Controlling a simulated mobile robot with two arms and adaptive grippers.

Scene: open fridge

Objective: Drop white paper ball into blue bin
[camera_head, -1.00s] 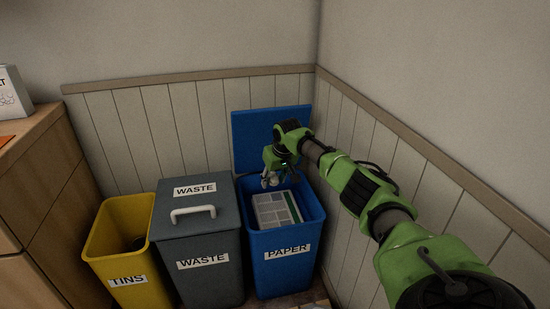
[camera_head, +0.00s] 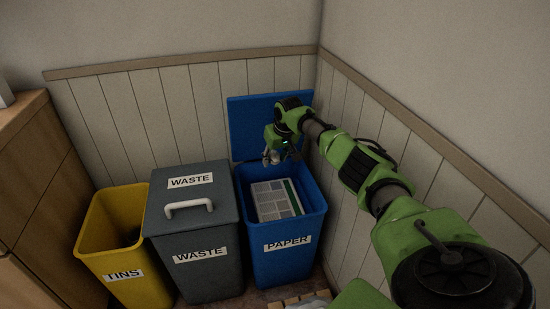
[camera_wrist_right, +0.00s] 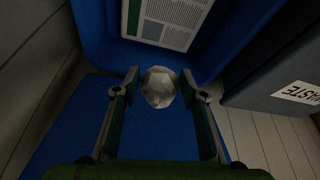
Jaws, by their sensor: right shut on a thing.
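The white paper ball (camera_wrist_right: 158,87) is crumpled and sits between the fingertips of my right gripper (camera_wrist_right: 160,88) in the right wrist view. In the head view my right gripper (camera_head: 271,157) hangs over the back part of the open blue bin (camera_head: 287,262), which is labelled PAPER. The ball is small and hard to make out there. The bin's blue lid (camera_head: 262,122) stands open against the wall. Printed paper (camera_head: 275,199) lies inside the bin, below the gripper. My left gripper is not in view.
A closed grey WASTE bin (camera_head: 195,240) with a white handle stands left of the blue bin. An open yellow TINS bin (camera_head: 110,240) is further left, beside a wooden cabinet (camera_head: 45,190). The panelled walls form a corner close behind and to the right.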

